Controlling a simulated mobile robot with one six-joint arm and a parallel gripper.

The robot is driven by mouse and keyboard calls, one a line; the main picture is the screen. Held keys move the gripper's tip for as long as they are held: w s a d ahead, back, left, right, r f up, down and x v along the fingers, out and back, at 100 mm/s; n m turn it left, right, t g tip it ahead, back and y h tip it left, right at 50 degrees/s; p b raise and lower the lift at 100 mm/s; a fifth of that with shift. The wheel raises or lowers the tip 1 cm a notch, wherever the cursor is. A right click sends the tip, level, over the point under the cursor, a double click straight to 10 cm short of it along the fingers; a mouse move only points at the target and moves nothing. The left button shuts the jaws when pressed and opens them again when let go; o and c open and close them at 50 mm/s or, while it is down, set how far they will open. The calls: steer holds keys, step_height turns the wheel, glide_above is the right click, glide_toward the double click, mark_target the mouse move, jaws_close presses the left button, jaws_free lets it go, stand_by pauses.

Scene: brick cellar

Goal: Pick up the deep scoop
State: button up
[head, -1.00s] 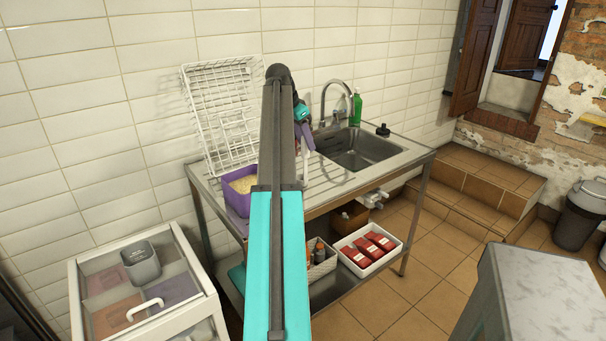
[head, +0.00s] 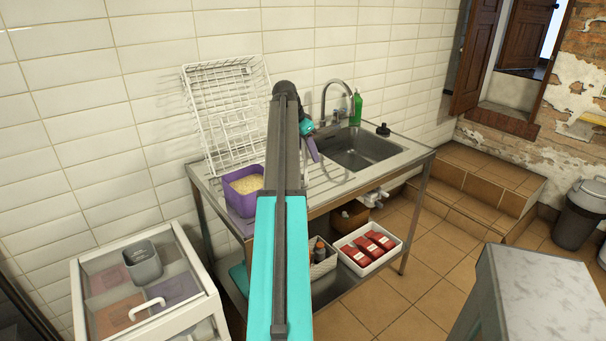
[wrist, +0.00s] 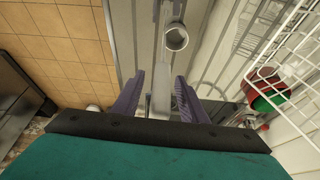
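In the wrist view, a pale grey long-handled piece with a round cup-like end, apparently the deep scoop (wrist: 175,38), lies over the ribbed steel drainboard. Its handle runs down the picture between the two purple fingers of my gripper (wrist: 159,82). The fingers are apart, with a narrow gap seen on each side of the handle. In the head view, my gripper (head: 314,150) is low over the drainboard, left of the sink basin. My arm hides much of that area, and I cannot make out the scoop there.
A purple tub of grain (head: 243,188) stands at the drainboard's left end. A white wire rack (head: 222,110) leans on the wall behind, close to my gripper's side. The sink (head: 362,148) with its tap is at right. A grey container (head: 142,262) stands on the glass-topped cabinet.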

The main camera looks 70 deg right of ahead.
steer(key=shift+c, duration=0.4)
jaws_close()
steer(key=shift+r, duration=0.15)
step_height(320, 180, up, 10)
steer(key=b, duration=0.1)
stand_by(0.4)
stand_by(0.5)
